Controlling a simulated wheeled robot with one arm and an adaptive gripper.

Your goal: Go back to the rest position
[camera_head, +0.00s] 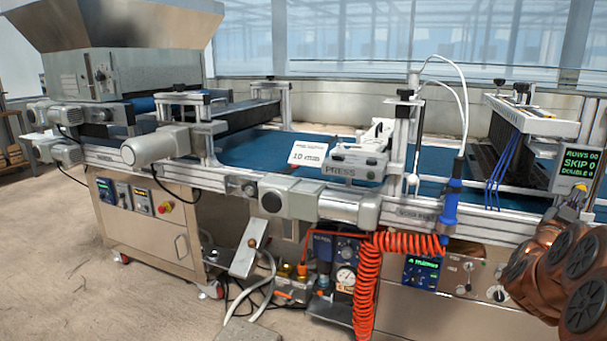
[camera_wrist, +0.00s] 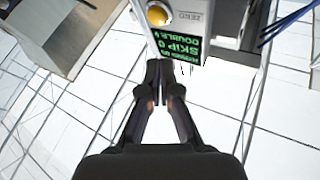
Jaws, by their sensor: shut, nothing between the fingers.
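My gripper (camera_wrist: 165,78) is in the wrist view, its two dark fingers together with nothing between them. The fingertips point at the lower edge of a display box with a green-lettered screen (camera_wrist: 178,45) and a round yellow button (camera_wrist: 158,13) marked ZERO. I cannot tell whether the fingertips touch the box. In the head view the display (camera_head: 580,165) is at the right edge of the machine, and my copper-coloured arm reaches in below it from the lower right. My gripper is hard to make out there.
The long tray seeder has a blue belt (camera_head: 250,150), a steel hopper (camera_head: 120,25) at left and a PRESS unit (camera_head: 358,160) mid-line. A coiled orange hose (camera_head: 367,285) hangs in front, and a blue-handled tool (camera_head: 451,203) hangs close left of my arm. Floor at front left is clear.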

